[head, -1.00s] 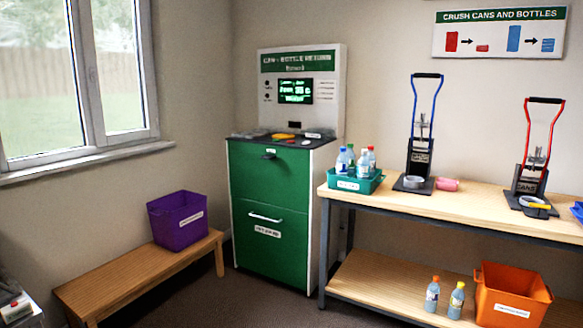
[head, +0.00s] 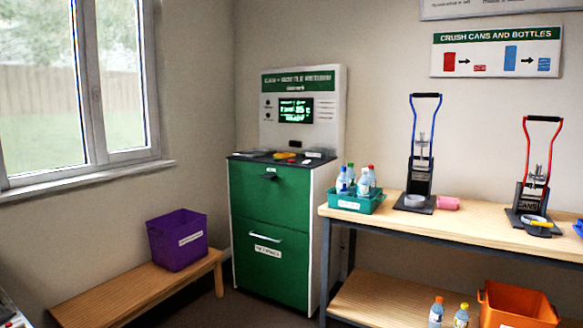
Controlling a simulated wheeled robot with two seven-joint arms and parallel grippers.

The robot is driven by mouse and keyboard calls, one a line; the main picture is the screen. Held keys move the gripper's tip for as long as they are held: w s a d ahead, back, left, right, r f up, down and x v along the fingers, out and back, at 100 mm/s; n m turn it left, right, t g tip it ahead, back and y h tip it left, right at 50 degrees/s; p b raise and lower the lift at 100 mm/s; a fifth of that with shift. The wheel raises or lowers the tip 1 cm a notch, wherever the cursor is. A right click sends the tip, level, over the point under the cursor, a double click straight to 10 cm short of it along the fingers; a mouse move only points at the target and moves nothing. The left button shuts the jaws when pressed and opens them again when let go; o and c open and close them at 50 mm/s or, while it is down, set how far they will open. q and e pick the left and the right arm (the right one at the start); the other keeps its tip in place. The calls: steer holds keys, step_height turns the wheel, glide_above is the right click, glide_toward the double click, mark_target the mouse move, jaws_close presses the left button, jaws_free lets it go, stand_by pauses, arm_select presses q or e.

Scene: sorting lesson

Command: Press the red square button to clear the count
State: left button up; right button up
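The green and white can and bottle return machine (head: 268,215) stands in the corner, with a lit screen (head: 296,110) showing green text. Its dark top ledge (head: 262,159) carries a yellow-orange item (head: 284,155) and a few small items. A tiny reddish spot shows close to the yellow item; I cannot tell whether it is the red square button. Neither of my grippers is in view.
A bench (head: 120,295) with a purple bin (head: 178,240) stands left. Right, a workbench (head: 470,222) holds a teal bottle tray (head: 345,203), a blue-handled crusher (head: 420,165) and a red-handled one (head: 533,180). An orange bin (head: 515,305) sits on its lower shelf. Floor shows before the machine.

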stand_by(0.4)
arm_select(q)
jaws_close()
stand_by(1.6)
